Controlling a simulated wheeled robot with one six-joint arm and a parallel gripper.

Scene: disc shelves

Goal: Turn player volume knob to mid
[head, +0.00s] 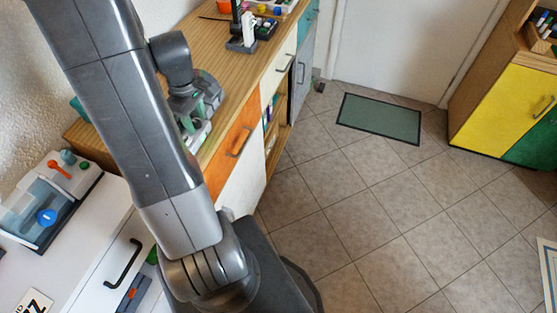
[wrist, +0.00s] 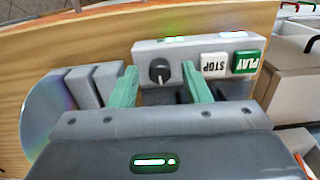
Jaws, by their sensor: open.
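The player (wrist: 188,51) is a light grey box on the wooden counter, seen upside down in the wrist view. Its black round volume knob (wrist: 159,71) has a small pale mark, too small to read its setting surely. Beside it are a white STOP button (wrist: 214,65) and a green PLAY button (wrist: 245,63). My gripper (wrist: 160,68) is open, with one green finger on each side of the knob and gaps showing between. In the head view, my gripper (head: 204,104) is over the counter and the player (head: 199,135) is mostly hidden below it.
A shiny disc (wrist: 43,112) and grey upright blocks (wrist: 84,85) are beside the player on the wooden counter (head: 232,75). A white cabinet (head: 85,245) with a clear-lidded box (head: 45,210) is at the left. The tiled floor (head: 345,190) is open, with a green mat (head: 380,118).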

